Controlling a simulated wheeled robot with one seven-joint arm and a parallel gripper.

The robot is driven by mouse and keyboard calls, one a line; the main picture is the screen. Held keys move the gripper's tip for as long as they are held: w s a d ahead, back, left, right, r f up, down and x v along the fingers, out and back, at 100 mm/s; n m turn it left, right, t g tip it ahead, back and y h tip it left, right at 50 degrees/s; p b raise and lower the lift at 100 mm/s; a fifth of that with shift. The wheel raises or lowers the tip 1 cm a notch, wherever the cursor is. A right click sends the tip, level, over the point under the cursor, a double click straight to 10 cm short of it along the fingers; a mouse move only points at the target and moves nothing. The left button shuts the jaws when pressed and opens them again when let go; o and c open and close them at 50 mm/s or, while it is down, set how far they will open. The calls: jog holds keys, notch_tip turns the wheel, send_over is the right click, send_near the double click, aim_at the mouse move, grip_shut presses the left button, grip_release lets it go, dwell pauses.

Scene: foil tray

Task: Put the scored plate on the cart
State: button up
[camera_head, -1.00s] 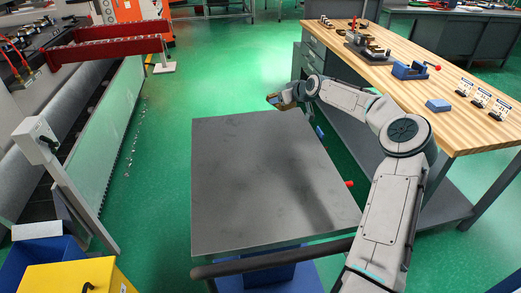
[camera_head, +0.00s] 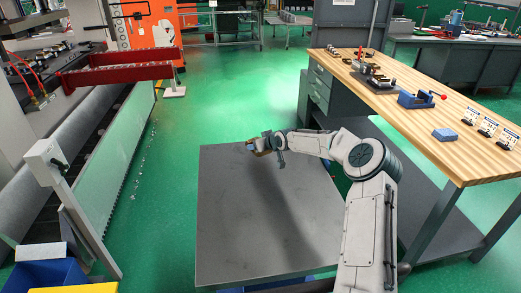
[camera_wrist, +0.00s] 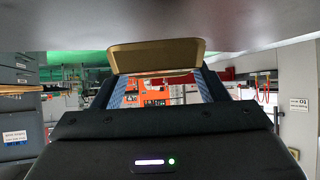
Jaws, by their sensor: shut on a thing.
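My gripper (camera_head: 268,144) is shut on a small brown-gold piece, which I take to be the scored plate (camera_head: 259,147). In the wrist view the gold plate (camera_wrist: 155,60) sits between the fingertips (camera_wrist: 163,78) of my gripper. Its score marks cannot be made out. The cart (camera_head: 235,245) has a flat, bare, dark grey top. In the head view my gripper and the plate are over its far part, with a shadow on the top. Whether the plate touches the cart top cannot be told.
A wooden workbench (camera_head: 400,115) with tools, a blue block (camera_head: 445,134) and small signs stands to the right. A machine with a red beam (camera_head: 115,75) is at the left. A blue bin (camera_head: 45,272) is at the lower left. The cart's near part is clear.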

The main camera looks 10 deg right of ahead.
jog(key=shift+a+f, duration=0.1)
jog(key=shift+f, duration=1.15)
jog(key=shift+f, duration=0.15)
jog(key=o, duration=1.4)
jog(key=shift+c, duration=0.2)
jog(key=v, duration=1.2)
jog(key=s+a+r+m+g+h, duration=0.1)
jog(key=s+r+g, duration=0.1)
jog(key=s, duration=1.3)
jog(key=s+a+r+m+g+h, duration=0.1)
jog(key=s+r+m+g, duration=0.1)
jog(key=s, duration=1.3)
jog(key=s+a+r+m+g+h, duration=0.1)
jog(key=s+a+r+g+h, duration=0.1)
jog(key=s, duration=1.4)
notch_tip(320, 180, up, 3)
jog(key=shift+f+m+g+b, duration=0.1)
jog(key=shift+m+g+b, duration=0.25)
jog(key=shift+g, duration=0.45)
